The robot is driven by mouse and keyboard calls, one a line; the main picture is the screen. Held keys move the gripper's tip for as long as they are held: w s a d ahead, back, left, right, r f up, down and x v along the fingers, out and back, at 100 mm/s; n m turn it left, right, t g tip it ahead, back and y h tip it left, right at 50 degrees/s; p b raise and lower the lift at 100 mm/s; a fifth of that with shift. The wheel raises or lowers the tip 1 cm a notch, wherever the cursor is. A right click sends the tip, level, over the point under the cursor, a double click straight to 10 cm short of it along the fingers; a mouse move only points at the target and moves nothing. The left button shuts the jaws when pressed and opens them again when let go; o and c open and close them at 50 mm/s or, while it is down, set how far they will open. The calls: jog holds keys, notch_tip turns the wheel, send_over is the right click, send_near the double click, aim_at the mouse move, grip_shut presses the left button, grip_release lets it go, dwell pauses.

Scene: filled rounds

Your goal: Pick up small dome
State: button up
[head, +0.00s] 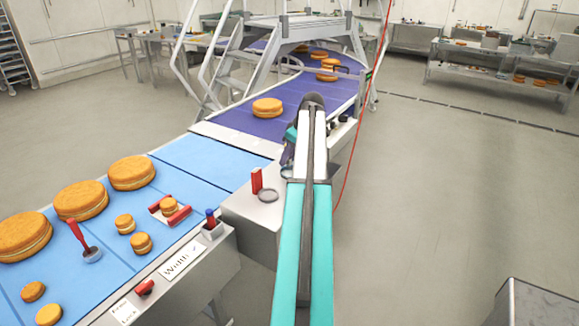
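Several small domed filled rounds lie on the light-blue belt at lower left. One (125,223) and another just in front of it (141,243) are near the belt's middle. Two more (33,291) (49,314) lie close to the front left corner. A further small round (167,205) sits between two red bars. I cannot tell which one is meant by the small dome. My teal and white arm reaches up and away from me, right of the belt. My gripper (287,168) is mostly hidden beside the arm's far end; its fingers cannot be made out. No round is seen in it.
Large rounds (132,172) line the belt's far left side. A red-handled tool (80,238) stands among the rounds. A purple conveyor (225,120) carries more rounds beyond.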

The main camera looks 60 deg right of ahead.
grip_shut()
jog(key=shift+r, duration=0.15)
jog(key=shift+r+b, duration=0.95)
jog(key=shift+r, duration=0.65)
jog(key=s+a+r+b, duration=0.1)
jog(key=s+a+b, duration=0.3)
jog(key=s+a, duration=0.6)
jog(key=shift+s+r, duration=0.25)
jog(key=shift+s, duration=1)
jog(key=shift+r, duration=0.15)
jog(key=shift+r+p, duration=0.65)
jog(key=shift+r, duration=0.1)
